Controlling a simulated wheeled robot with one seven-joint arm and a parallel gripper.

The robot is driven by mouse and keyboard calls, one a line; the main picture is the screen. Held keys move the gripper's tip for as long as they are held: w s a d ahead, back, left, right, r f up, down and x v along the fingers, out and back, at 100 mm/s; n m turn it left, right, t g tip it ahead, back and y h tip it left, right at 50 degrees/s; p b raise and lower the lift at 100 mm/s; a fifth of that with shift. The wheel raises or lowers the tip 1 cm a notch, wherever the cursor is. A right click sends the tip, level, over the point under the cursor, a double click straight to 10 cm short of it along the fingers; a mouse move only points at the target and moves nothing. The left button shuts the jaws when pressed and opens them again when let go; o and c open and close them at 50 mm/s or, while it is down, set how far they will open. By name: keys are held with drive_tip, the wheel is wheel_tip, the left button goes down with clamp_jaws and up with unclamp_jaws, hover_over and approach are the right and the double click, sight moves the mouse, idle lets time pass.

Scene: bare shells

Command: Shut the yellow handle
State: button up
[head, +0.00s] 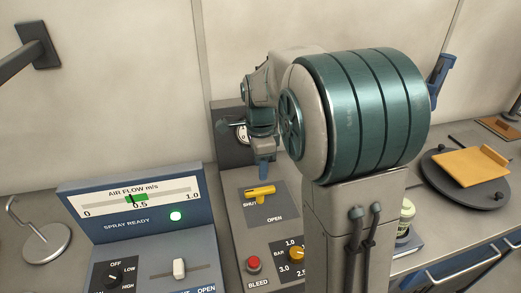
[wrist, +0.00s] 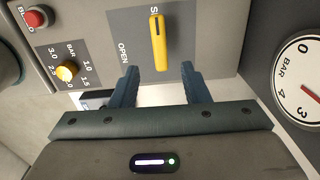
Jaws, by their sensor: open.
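The yellow handle (head: 259,191) is on a dark plate on the grey console, marked SHUT at its left and OPEN below. It lies roughly crosswise in the head view. In the wrist view the handle (wrist: 158,43) lies lengthwise, just beyond the fingertips, with OPEN beside it and the SHUT marking partly cut off at its far end. My gripper (head: 263,172) points down just above the handle in the head view. In the wrist view my gripper (wrist: 158,72) has its two fingers apart, with nothing held between them. I see no contact with the handle.
A red bleed button (head: 253,264) and a yellow bar knob (head: 297,254) sit below the handle. A round bar gauge (wrist: 300,75) stands close at the right in the wrist view. The air flow panel (head: 135,205) is at left, a dark turntable (head: 438,178) at right.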

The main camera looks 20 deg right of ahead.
wheel_tip(320, 180, up, 6)
drive_tip(key=shift+f, duration=0.2)
idle(0.3)
